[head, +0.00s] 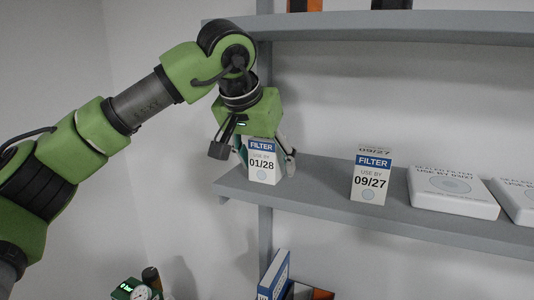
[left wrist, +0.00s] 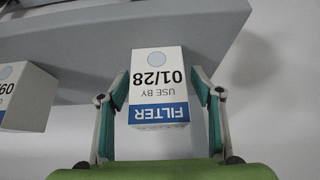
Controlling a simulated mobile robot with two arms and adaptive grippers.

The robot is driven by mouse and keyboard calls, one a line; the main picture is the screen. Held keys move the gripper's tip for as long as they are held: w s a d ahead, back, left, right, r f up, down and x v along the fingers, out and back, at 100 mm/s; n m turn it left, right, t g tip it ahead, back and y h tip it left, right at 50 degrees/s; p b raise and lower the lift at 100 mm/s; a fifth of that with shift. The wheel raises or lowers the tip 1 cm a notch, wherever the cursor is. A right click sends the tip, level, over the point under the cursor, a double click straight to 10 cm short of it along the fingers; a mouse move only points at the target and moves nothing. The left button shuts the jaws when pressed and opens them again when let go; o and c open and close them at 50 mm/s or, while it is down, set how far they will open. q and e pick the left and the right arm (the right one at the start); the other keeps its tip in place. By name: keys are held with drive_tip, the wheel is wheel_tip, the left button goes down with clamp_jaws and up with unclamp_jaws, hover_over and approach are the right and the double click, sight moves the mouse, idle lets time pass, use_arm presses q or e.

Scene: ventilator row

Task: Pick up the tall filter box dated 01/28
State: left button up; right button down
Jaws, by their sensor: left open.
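The tall filter box dated 01/28 (head: 263,165) stands upright on the middle shelf near its left end, white with a blue FILTER band. It also shows upside down in the left wrist view (left wrist: 158,88). My left gripper (head: 262,158) is over the box from above, with one finger on each side of it. In the left wrist view the fingers (left wrist: 160,92) are open, and gaps show between them and the box sides. The box's upper part is partly hidden by the gripper in the head view. My right gripper is not seen.
A similar filter box dated 09/27 (head: 371,178) stands to the right on the same shelf (head: 320,190), with free shelf between. Flat white filter boxes (head: 452,190) lie further right. An upper shelf (head: 400,27) runs above.

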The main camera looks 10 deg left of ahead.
use_arm(q)
drive_tip(key=shift+w+d+f, duration=0.1)
drive_tip(key=shift+w+f, duration=0.05)
drive_tip(key=c, duration=1.2)
